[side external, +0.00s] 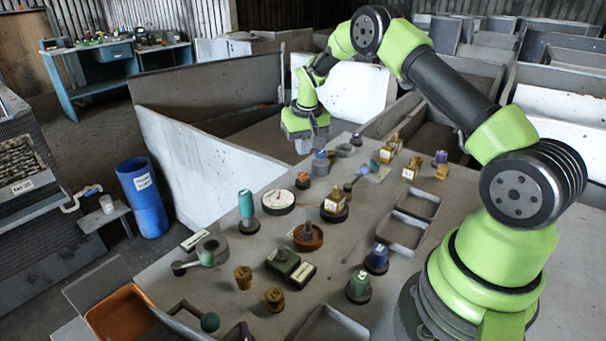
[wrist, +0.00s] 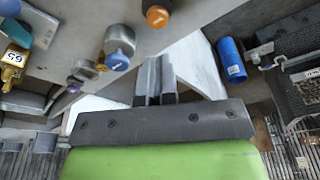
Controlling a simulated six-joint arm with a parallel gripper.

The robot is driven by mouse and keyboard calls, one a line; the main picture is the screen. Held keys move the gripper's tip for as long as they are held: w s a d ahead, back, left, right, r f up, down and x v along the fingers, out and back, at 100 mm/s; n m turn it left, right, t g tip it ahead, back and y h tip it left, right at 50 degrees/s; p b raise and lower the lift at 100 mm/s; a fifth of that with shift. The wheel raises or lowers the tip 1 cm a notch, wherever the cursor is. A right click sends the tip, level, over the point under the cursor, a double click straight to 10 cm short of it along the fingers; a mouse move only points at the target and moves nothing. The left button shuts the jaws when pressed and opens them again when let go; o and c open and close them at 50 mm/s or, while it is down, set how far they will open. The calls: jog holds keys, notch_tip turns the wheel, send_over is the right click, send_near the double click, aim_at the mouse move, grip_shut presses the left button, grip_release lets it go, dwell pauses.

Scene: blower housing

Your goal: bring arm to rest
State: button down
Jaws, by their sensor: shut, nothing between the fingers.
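My gripper (side external: 304,143) hangs over the far edge of the grey table, pointing down, at the end of my green and black arm. In the wrist view its two grey fingers (wrist: 156,78) are together with nothing between them. Just in front of it in the side view stands a small blue-topped part (side external: 320,162). Whether the fingers touch anything is hard to tell in the side view; in the wrist view they look clear of the parts.
The table (side external: 215,290) holds many small parts, including a round white dial (side external: 278,200), a teal-topped cylinder (side external: 246,205) and empty grey trays (side external: 405,232). White panels (side external: 200,165) stand beyond the table. A blue barrel (side external: 142,195) is on the floor at left.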

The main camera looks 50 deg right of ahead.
jog(key=shift+r, duration=0.5)
jog(key=s+a+r+t, duration=0.1)
jog(key=s+a+r, duration=0.35)
jog(key=r, duration=0.45)
jog(key=s+a+r+t, duration=0.25)
jog(key=a+r, duration=0.35)
jog(key=r, duration=0.3)
jog(key=s+a+r+n+t+y, duration=0.1)
jog(key=s+a, duration=0.4)
jog(key=s, duration=0.4)
jog(key=s+a+r+n+y, duration=0.1)
jog(key=s+a, duration=0.3)
jog(key=s, duration=0.6)
jog(key=shift+s+a+r+t+y, duration=0.25)
jog(key=shift+a+r+t+y, duration=0.1)
jog(key=shift+y, duration=0.15)
